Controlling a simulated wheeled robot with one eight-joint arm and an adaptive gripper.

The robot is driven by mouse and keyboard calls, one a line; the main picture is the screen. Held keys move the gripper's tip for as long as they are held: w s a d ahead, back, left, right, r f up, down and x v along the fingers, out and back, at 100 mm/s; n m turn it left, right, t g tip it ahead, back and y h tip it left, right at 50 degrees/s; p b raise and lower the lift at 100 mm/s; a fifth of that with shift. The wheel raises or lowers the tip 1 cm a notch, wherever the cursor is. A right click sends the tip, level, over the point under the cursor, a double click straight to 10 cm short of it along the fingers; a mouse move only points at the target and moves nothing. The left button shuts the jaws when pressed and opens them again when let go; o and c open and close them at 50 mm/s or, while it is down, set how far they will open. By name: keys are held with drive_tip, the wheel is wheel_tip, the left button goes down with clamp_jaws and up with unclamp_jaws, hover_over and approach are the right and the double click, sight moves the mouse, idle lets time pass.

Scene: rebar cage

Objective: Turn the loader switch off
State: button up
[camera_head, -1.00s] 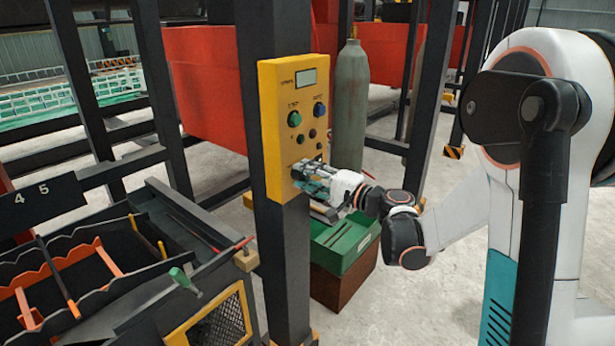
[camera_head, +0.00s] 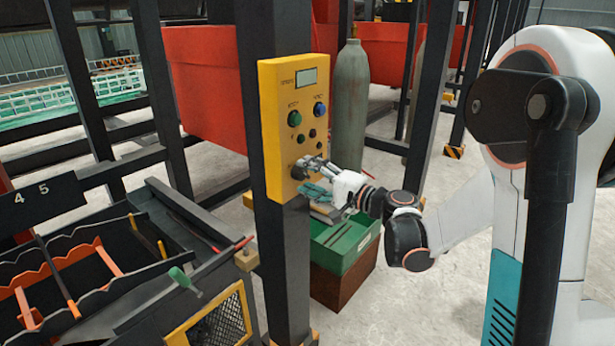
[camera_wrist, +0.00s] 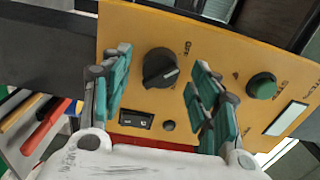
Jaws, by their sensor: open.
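A yellow control panel (camera_head: 280,80) is fixed to a dark post. In the wrist view, a black rotary knob (camera_wrist: 160,67) sits on the panel (camera_wrist: 200,30), its grip ridge slanted; it looks like the loader switch, but the lettering is too small to read. My gripper (camera_head: 312,174) is at the panel's lower part. In the wrist view, my gripper (camera_wrist: 160,92) is open, with teal finger pads on both sides of the knob and gaps between. I cannot tell how deep the fingertips reach around it. In the head view, my gripper largely hides the knob.
A green button (camera_wrist: 262,86), a black rocker (camera_wrist: 137,118) and a small dark button (camera_wrist: 168,126) are near the knob. A blue button (camera_head: 320,109) is higher up. A green box (camera_head: 345,240) stands below my gripper, and a gas cylinder (camera_head: 351,110) behind.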

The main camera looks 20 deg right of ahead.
drive_tip(key=v, duration=1.1)
drive_tip(key=shift+s, duration=0.1)
